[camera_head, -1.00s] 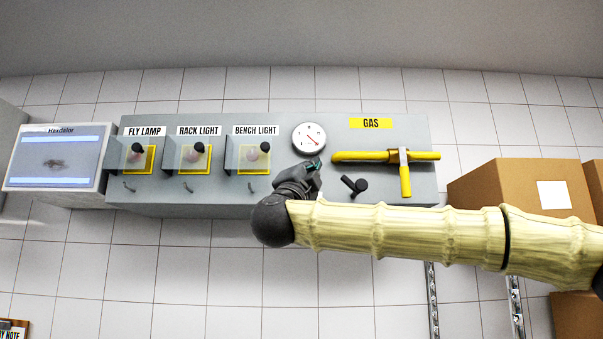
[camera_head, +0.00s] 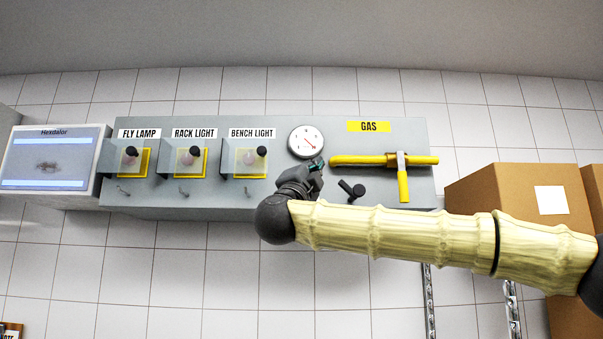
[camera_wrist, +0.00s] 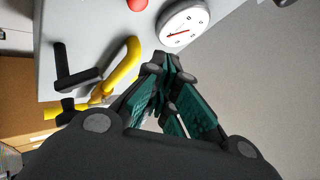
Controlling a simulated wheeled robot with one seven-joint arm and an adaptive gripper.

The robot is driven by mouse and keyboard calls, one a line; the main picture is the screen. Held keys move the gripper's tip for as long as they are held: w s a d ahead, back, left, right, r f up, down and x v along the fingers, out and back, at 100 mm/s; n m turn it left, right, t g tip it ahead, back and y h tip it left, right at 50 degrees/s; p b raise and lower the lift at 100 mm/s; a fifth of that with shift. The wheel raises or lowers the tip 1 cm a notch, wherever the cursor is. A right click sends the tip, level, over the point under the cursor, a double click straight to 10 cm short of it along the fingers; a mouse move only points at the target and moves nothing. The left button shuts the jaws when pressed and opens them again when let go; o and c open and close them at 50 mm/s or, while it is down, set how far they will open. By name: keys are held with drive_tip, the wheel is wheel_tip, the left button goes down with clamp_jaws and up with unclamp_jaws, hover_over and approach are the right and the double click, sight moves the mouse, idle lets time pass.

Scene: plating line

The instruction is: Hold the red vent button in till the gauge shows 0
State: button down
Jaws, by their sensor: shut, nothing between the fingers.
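The red vent button (camera_wrist: 137,4) shows at the top edge of the wrist view, partly cut off, on the grey panel beside the gauge. In the head view I cannot see it. The round white gauge (camera_head: 306,141) has a red needle pointing to the lower right in the head view; its numbers are too small to read. The gauge also shows in the wrist view (camera_wrist: 184,23). My gripper (camera_head: 317,163) is shut and empty, just below the gauge. In the wrist view its teal fingertips (camera_wrist: 165,62) are apart from the button.
A yellow gas pipe with a valve handle (camera_head: 403,180) is right of my gripper, under the GAS label (camera_head: 369,127). A black lever (camera_head: 352,188) sticks out below. Three covered switches (camera_head: 250,160) are to the left. Cardboard boxes (camera_head: 500,202) stand at the right.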

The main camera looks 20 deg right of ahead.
drive_tip(key=shift+w+d+p, duration=0.25)
drive_tip(key=shift+w+p, duration=0.05)
drive_tip(key=shift+w, duration=0.6)
drive_tip(key=shift+w+d+p, duration=0.25)
drive_tip(key=shift+w+d, duration=0.05)
drive_tip(key=shift+w, duration=0.65)
drive_tip(key=shift+w+d+p, duration=0.25)
drive_tip(key=shift+w+p, duration=0.05)
drive_tip(key=shift+w, duration=0.6)
drive_tip(key=shift+w+d+b, duration=0.2)
drive_tip(key=shift+w+b, duration=0.15)
drive_tip(key=shift+w, duration=0.35)
idle(0.5)
drive_tip(key=shift+s, duration=0.15)
idle(2.6)
drive_tip(key=shift+s+a+b, duration=0.25)
drive_tip(key=shift+s+b, duration=0.5)
drive_tip(key=shift+b, duration=0.1)
drive_tip(key=shift+s+a+b, duration=0.25)
drive_tip(key=shift+s+b, duration=0.35)
drive_tip(key=shift+s, duration=0.2)
drive_tip(key=shift+s+a+b, duration=0.2)
drive_tip(key=shift+s+b, duration=0.4)
drive_tip(key=shift+s, duration=0.2)
drive_tip(key=shift+s+a+b, duration=0.25)
drive_tip(key=shift+s+b, duration=0.35)
drive_tip(key=shift+s, duration=0.2)
